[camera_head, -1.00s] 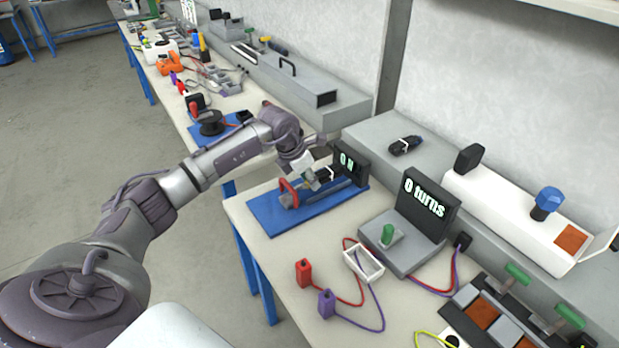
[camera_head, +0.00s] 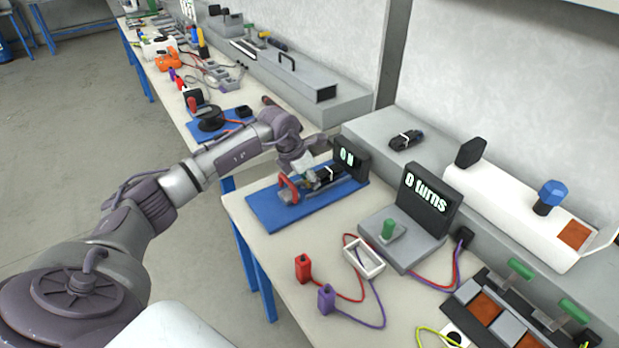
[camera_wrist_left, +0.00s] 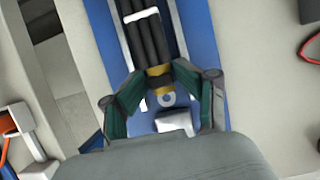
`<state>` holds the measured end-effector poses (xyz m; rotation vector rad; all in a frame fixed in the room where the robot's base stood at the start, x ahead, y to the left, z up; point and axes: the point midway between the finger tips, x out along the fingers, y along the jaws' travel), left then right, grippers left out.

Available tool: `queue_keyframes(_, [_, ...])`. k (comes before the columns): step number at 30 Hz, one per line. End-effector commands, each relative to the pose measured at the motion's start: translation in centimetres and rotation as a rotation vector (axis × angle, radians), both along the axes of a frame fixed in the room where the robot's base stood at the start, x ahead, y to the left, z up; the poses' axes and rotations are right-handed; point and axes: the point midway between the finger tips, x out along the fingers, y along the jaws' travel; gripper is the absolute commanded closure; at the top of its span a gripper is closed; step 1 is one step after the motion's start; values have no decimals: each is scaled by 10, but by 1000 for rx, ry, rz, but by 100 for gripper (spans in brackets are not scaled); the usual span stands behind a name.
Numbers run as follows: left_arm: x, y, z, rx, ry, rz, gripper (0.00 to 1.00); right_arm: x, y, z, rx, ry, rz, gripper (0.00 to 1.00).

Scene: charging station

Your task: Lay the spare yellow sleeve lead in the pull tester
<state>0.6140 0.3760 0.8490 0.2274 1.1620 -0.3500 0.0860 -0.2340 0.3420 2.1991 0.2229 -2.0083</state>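The pull tester (camera_head: 265,213) is a blue base with a grey channel, a red handle (camera_head: 287,188) and a display (camera_head: 349,158) reading "0 N". The spare lead (camera_wrist_left: 146,40) is a black bundle with a white tie, a yellow sleeve (camera_wrist_left: 159,80) and a ring end. It lies along the tester's channel, low over the blue base; full contact is hard to tell. My left gripper (camera_wrist_left: 161,78) has its fingertips closed on both sides of the sleeve. In the head view my left gripper (camera_head: 312,178) is just above the tester. My right gripper is not in view.
Right of the tester stand a "0 turns" counter (camera_head: 428,200), a white tray (camera_head: 364,258), and red (camera_head: 302,268) and purple (camera_head: 326,299) plugs with wires. Another black bundle (camera_head: 406,140) lies on the grey shelf behind. The tester's display post stands close to my gripper.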

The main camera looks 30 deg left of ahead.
Motion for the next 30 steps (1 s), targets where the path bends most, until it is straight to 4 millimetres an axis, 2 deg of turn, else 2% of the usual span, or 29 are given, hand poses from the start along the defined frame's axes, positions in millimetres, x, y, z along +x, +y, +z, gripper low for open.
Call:
queue_keyframes(10, [-1, 1, 0, 2, 2, 0, 41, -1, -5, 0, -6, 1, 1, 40])
queue_keyframes(14, [-4, 3, 10, 3, 0, 1, 41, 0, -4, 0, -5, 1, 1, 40])
queue_keyframes(24, [-28, 13, 74, 4, -3, 1, 41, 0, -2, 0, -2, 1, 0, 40])
queue_keyframes(30, [-39, 17, 102, 3, -1, 1, 41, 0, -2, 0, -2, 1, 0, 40])
